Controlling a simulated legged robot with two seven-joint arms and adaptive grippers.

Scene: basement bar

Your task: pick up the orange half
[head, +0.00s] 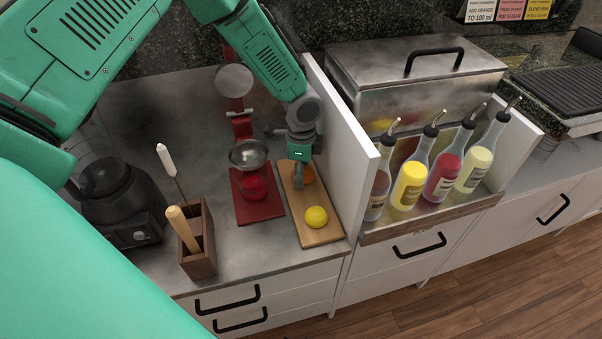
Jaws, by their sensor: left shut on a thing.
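The orange half (308,175) shows as a small orange patch on the far part of the wooden cutting board (322,236). My left gripper (298,182) reaches down over the board from above and is shut on the orange half. The gripper hides most of the fruit, and I cannot tell whether it is still touching the board. A yellow lemon (316,217) sits on the near part of the same board. My right gripper is not in view.
A red citrus press (258,203) stands left of the board. A white partition (340,140) rises close on the right, with several syrup bottles (409,185) beyond. A wooden holder (198,245) and a dark blender (117,203) stand at left. Bare counter lies in front of the press.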

